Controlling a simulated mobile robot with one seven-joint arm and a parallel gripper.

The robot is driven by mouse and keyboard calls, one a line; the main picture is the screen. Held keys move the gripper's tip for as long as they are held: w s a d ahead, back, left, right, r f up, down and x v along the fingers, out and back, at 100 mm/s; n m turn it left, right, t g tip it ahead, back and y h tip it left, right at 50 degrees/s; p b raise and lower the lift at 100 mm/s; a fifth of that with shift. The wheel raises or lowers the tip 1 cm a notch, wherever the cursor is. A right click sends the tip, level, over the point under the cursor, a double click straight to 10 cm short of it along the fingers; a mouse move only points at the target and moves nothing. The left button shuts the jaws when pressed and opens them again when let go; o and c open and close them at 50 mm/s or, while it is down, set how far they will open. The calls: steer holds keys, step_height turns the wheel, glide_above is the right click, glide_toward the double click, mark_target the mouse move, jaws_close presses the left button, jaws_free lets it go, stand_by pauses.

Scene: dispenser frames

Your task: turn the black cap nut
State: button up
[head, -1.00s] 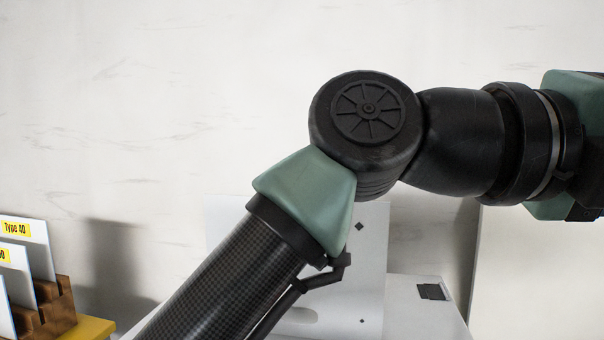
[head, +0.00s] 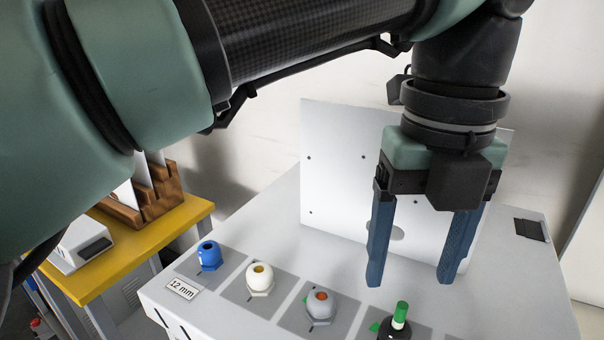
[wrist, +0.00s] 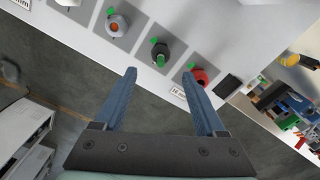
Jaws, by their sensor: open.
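The black cap nut (head: 393,330) sits on its grey square at the bottom edge of the head view, with a green rod (head: 400,314) standing up from it. Its lower part is cut off there. In the wrist view the black cap nut (wrist: 161,52) shows whole, beyond and between the fingertips. My gripper (head: 408,284) points down with its two blue fingers wide apart and nothing between them. It hangs above the panel, behind and to the right of the nut in the head view. In the wrist view my gripper (wrist: 160,73) is apart from the nut.
Blue (head: 208,255), white (head: 260,279) and grey (head: 320,306) nuts stand in the same row. A red nut (wrist: 200,76) is on the black one's other side. An upright white plate (head: 345,170) stands behind my gripper. A yellow table (head: 130,262) is at left.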

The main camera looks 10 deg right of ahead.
mark_target(403, 305)
step_height(403, 305, down, 9)
steer(key=shift+r+p, duration=0.1)
steer(key=shift+p, duration=0.3)
jaws_close()
